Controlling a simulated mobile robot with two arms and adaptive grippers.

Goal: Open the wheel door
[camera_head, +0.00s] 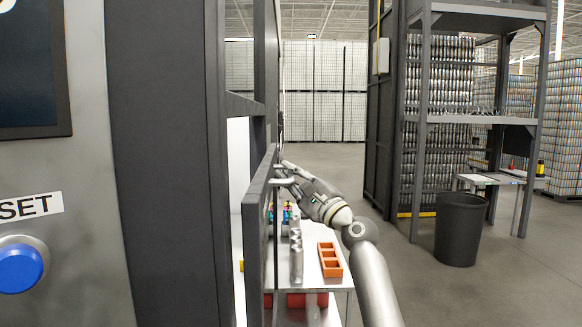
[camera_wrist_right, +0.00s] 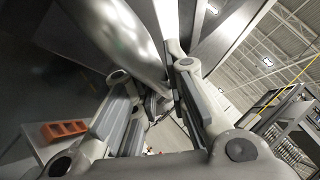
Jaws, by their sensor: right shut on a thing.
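The wheel door (camera_head: 258,230) is a dark grey framed panel, seen nearly edge-on in the head view. It stands out from the machine's dark frame (camera_head: 170,150), with a gap behind it. My right gripper (camera_head: 284,174) is at the door's right side, shut on the door handle (camera_head: 280,182). In the right wrist view, a shiny metal bar (camera_wrist_right: 115,30) passes close by the fingers of my right gripper (camera_wrist_right: 155,103). The exact contact is partly hidden by the fingers. My left gripper is not in view.
A metal cart (camera_head: 338,283) with an orange tray (camera_head: 330,260) stands beyond the door. A dark bin (camera_head: 460,230) and a tall grey rack (camera_head: 475,118) are at the right. A blue button (camera_head: 20,265) is on the near panel. Open floor lies in between.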

